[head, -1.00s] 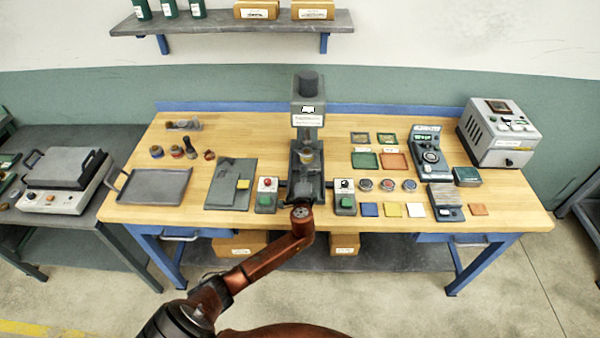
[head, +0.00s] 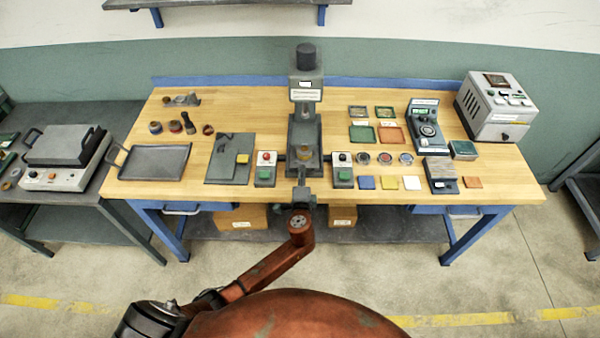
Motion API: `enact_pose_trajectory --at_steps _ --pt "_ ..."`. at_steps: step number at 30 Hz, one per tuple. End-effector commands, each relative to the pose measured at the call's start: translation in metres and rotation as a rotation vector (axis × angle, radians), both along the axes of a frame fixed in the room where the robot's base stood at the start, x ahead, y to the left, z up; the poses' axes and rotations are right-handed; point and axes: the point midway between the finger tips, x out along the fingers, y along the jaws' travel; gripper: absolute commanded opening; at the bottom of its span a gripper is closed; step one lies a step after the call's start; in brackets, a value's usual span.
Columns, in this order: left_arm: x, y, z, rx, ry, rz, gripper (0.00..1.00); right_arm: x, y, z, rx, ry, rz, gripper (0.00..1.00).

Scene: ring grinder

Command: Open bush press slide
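The bush press (head: 305,90) stands upright at the middle of the workbench. Its grey slide (head: 304,168) lies low at the front of the press, drawn out toward me. A small brass-coloured bush (head: 304,154) sits on it. My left gripper (head: 301,188) is small and dark at the bench's front edge, right at the front end of the slide. Its fingers are too small and partly hidden to show whether they are closed on the slide's handle. My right gripper is not in view.
Control boxes with red and green buttons (head: 265,170) and with black and green buttons (head: 342,170) flank the slide closely. A grey tray (head: 155,162) is at the left. Coloured tiles (head: 389,182) and a grey machine (head: 497,105) are at the right.

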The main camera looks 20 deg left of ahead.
Motion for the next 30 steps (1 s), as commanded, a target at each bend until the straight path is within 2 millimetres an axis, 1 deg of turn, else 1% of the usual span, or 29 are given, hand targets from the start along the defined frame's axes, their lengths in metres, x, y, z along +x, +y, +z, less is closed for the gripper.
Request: enact_pose_trajectory --at_steps 5,8,11,14,24,27,30 --pt "0.0 0.002 0.001 0.0 -0.002 0.002 0.15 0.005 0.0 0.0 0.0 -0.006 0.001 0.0" --pt "-0.001 0.001 0.001 0.0 -0.002 0.001 0.15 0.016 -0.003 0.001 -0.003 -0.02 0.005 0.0" --pt "-0.006 -0.001 0.003 -0.001 -0.003 0.001 0.15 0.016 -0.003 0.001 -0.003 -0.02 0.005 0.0" --pt "-0.019 -0.005 0.005 -0.003 -0.003 0.001 0.15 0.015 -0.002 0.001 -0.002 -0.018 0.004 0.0" --pt "-0.083 -0.025 0.02 -0.003 -0.001 0.002 0.15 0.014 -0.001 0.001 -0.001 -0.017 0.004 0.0" --pt "-0.097 -0.03 0.023 -0.003 -0.001 0.001 0.15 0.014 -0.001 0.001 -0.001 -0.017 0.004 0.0" --pt "-0.106 -0.033 0.025 0.0 -0.001 0.002 0.15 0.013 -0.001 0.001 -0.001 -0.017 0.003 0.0"
